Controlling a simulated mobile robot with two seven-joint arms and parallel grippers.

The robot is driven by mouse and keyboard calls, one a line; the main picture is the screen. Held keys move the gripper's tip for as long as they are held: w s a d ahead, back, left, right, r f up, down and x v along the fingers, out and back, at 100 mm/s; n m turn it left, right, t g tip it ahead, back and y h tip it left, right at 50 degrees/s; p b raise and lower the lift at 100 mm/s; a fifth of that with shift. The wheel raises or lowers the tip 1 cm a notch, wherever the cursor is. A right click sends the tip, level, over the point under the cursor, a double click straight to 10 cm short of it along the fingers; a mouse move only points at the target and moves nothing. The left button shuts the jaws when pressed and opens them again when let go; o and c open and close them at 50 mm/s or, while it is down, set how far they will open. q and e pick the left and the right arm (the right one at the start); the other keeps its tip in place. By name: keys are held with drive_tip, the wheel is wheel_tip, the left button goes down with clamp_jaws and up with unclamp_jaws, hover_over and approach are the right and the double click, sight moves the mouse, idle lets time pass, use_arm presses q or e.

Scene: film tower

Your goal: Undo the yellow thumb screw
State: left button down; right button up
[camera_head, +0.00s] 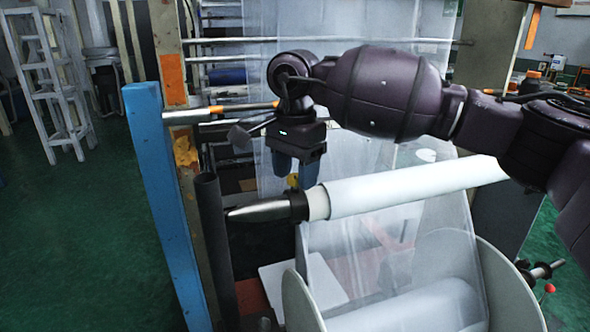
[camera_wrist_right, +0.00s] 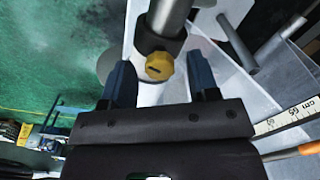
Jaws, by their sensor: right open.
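The yellow thumb screw (camera_wrist_right: 159,66) sits on a black collar (camera_wrist_right: 161,40) around a metal shaft. In the right wrist view it lies between the two blue fingers of my right gripper (camera_wrist_right: 159,77), with a gap on each side. In the head view the screw (camera_head: 292,181) is a small yellow spot on top of the collar (camera_head: 298,204), partly hidden by the gripper. My right gripper (camera_head: 296,172) points down just above the collar, open and empty. My left gripper is not in view.
A white film roll (camera_head: 410,189) extends right from the collar, and a pointed metal shaft end (camera_head: 258,211) sticks out left. A dark post (camera_head: 213,235) and a blue post (camera_head: 162,200) stand at the left. Clear film hangs behind the arm.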

sight(295, 176)
wheel_tip(295, 176, up, 11)
idle(0.5)
drive_tip(key=shift+s+f, duration=0.1)
drive_tip(key=shift+f, duration=0.1)
